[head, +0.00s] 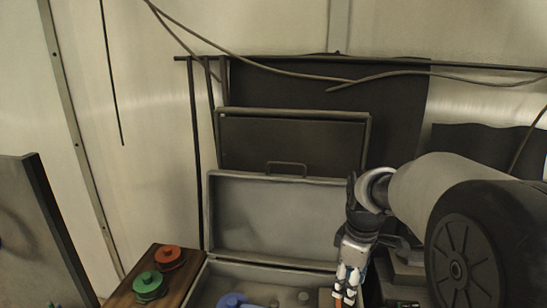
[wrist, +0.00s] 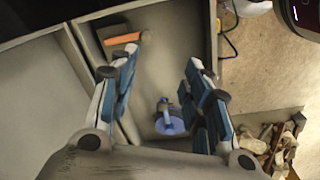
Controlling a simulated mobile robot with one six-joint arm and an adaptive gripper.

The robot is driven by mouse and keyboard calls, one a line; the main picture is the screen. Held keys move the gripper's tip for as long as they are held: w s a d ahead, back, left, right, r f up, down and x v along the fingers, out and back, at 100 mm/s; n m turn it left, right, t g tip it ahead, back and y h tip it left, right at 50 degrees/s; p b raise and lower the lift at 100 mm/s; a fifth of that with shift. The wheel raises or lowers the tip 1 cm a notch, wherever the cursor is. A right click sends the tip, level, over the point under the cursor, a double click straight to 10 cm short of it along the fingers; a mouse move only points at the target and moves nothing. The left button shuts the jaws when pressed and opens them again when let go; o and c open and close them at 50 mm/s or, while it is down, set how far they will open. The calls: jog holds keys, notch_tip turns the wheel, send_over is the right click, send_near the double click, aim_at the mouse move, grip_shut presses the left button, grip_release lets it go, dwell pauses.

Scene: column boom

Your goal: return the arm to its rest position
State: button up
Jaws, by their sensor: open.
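My gripper (head: 346,288) hangs pointing down at the lower right of centre in the head view, over the right part of an open grey case (head: 270,268). In the wrist view its two blue-padded fingers (wrist: 163,60) stand well apart, with nothing held between them. My arm comes in from the right edge of the head view. A blue round piece (head: 235,301) lies in the case; a blue disc with a knob (wrist: 170,122) shows below the fingers in the wrist view. An orange-handled tool (wrist: 122,38) lies beyond the left finger.
A red round piece (head: 168,257) and a green one (head: 148,286) sit on a wooden board (head: 128,297) left of the case. The case's raised lid (head: 270,212) stands behind my gripper. Cables (head: 280,72) hang along the wall.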

jog(key=s+a+r+m+t+b, duration=0.1)
jog(key=s+a+r+m, duration=0.15)
jog(key=s, duration=0.35)
jog(key=s+a+r+m+t, duration=0.1)
jog(key=s+r+m, duration=0.25)
jog(key=s, duration=0.35)
jog(key=s+a+f+m+t, duration=0.1)
jog(key=s+m, duration=0.3)
jog(key=s, duration=0.7)
jog(key=shift+a+f+m+t+b, duration=0.2)
jog(key=shift+f+m+t+b, duration=0.1)
jog(key=shift+f+t+b, duration=0.15)
